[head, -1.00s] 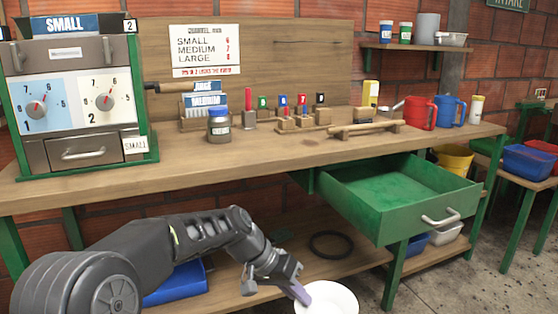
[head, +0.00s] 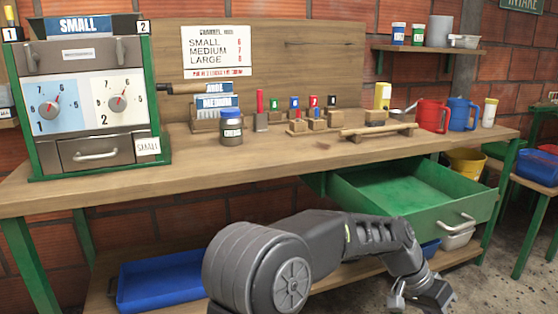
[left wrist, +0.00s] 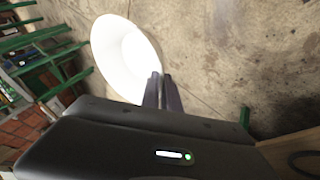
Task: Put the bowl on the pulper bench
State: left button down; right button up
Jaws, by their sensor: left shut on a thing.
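The bowl (left wrist: 122,60) is white and shows in the left wrist view; it is out of the head view. My left gripper (left wrist: 163,92) is shut on the bowl's rim and holds it over the concrete floor. In the head view my left gripper (head: 428,303) is at the bottom edge, in front of and below the open drawer. The pulper bench (head: 290,155) is a long wooden bench with green legs, and its top is well above the gripper. My right gripper is in neither view.
The open green drawer (head: 410,190) juts out from the bench's right part. A pulper machine (head: 95,100) stands at the left of the top. Small tools, a blue-lidded jar (head: 231,128) and a red mug (head: 432,115) stand further back. The top's front middle is clear.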

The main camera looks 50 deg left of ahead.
aim_at(256, 151)
jog(key=k+j, duration=0.45)
jog(key=j, duration=0.3)
jog(key=k+j, duration=0.25)
jog(key=j, duration=0.1)
